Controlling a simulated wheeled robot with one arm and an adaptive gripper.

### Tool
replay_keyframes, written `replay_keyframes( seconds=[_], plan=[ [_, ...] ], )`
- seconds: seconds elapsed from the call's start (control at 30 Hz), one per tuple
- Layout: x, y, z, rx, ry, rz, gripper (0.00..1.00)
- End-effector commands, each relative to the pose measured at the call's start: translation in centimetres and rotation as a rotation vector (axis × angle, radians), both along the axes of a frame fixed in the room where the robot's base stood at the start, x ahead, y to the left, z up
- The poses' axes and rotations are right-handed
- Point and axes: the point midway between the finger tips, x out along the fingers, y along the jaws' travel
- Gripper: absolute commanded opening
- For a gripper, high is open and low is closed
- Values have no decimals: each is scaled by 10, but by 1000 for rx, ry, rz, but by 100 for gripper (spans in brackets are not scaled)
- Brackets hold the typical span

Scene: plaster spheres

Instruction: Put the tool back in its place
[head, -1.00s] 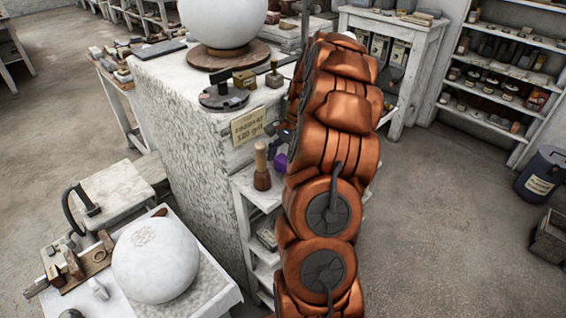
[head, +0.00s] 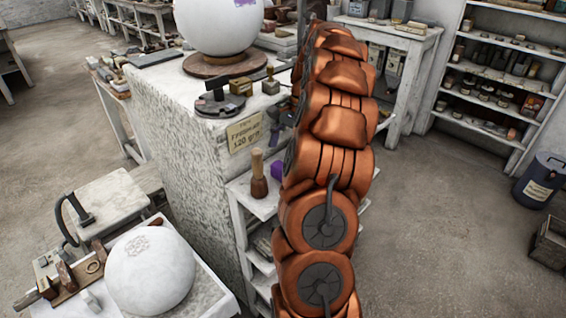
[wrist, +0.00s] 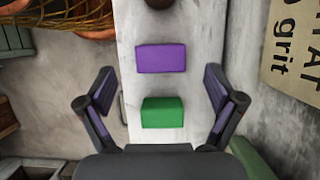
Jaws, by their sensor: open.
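My gripper (wrist: 159,85) is open and empty in the wrist view, its two fingers wide apart. A purple block (wrist: 161,58) and a green block (wrist: 162,112) lie apart on a narrow white shelf top between and beyond the fingers. The purple block (head: 277,170) also shows in the head view, partly behind my arm, beside an upright wooden mallet (head: 259,178). The green block is hidden there. My gripper is mostly behind my copper-coloured arm in the head view. I cannot tell which object is the task's tool.
A stone plinth (head: 185,140) with a grit sign (head: 245,132) stands left of the shelf. It bears a large plaster sphere (head: 215,25) and small tools. Another sphere (head: 150,272) sits on a low table at front left. Floor at right is open before a bin (head: 540,180).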

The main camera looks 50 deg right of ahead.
Motion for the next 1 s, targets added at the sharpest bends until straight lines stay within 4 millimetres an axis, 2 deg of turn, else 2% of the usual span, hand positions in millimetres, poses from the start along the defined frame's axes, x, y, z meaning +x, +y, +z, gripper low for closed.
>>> replay_keyframes(
  seconds=[0.5,0.77,0.9,1.0],
  plan=[
    [0,-19,47,-2,-1,-2,92],
    [0,-23,54,-3,-2,-2,92],
    [1,-18,55,-2,-4,12,92],
    [5,0,58,-3,-12,66,92]
  ],
)
